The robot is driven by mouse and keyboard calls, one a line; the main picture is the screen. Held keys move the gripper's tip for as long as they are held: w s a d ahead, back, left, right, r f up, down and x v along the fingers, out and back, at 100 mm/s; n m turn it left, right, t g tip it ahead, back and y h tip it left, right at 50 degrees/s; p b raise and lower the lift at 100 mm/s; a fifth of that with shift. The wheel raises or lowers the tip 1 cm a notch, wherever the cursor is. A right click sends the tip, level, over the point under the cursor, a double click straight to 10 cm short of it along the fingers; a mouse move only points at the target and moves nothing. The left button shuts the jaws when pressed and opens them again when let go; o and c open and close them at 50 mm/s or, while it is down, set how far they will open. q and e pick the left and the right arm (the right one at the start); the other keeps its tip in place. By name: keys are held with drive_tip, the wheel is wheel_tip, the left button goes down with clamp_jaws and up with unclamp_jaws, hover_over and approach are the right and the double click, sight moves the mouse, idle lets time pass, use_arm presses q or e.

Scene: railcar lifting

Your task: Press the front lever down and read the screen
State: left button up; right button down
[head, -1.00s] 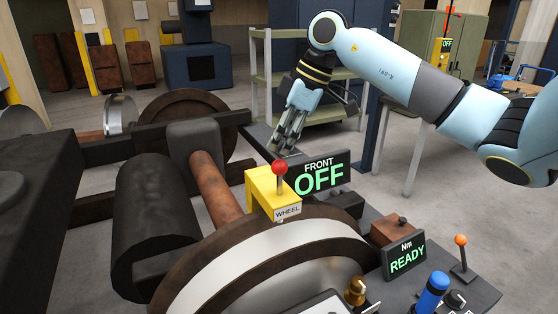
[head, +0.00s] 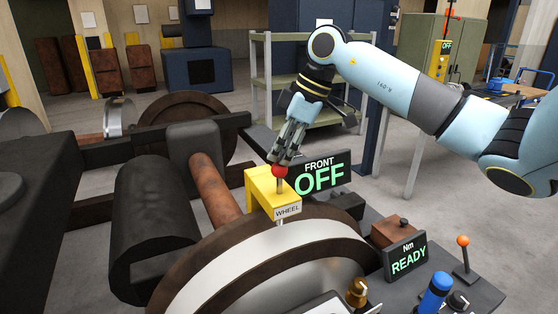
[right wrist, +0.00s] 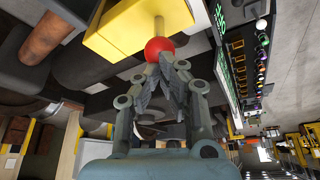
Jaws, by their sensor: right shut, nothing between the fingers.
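The front lever (head: 280,178) stands upright on a yellow block (head: 262,190) labelled WHEEL, with a red ball on top. My right gripper (head: 283,160) is shut and empty, its fingertips pointing down at the red ball. In the right wrist view the shut fingertips (right wrist: 167,62) are right at the red ball (right wrist: 159,47); whether they touch it I cannot tell. My left gripper is not in view.
A second screen (head: 405,259) reads Nm READY. Near it are an orange-knobbed lever (head: 463,242), a blue handle (head: 435,293) and a brass knob (head: 357,292). A large wheel (head: 277,272) lies below the yellow block. A shelf (head: 315,100) stands behind my right arm.

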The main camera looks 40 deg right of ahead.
drive_tip(key=shift+f+b, duration=0.7)
drive_tip(key=shift+f, duration=0.7)
drive_tip(key=shift+r, duration=0.15)
wheel_tip(320, 180, up, 7)
drive_tip(key=p, duration=0.7)
idle(0.6)
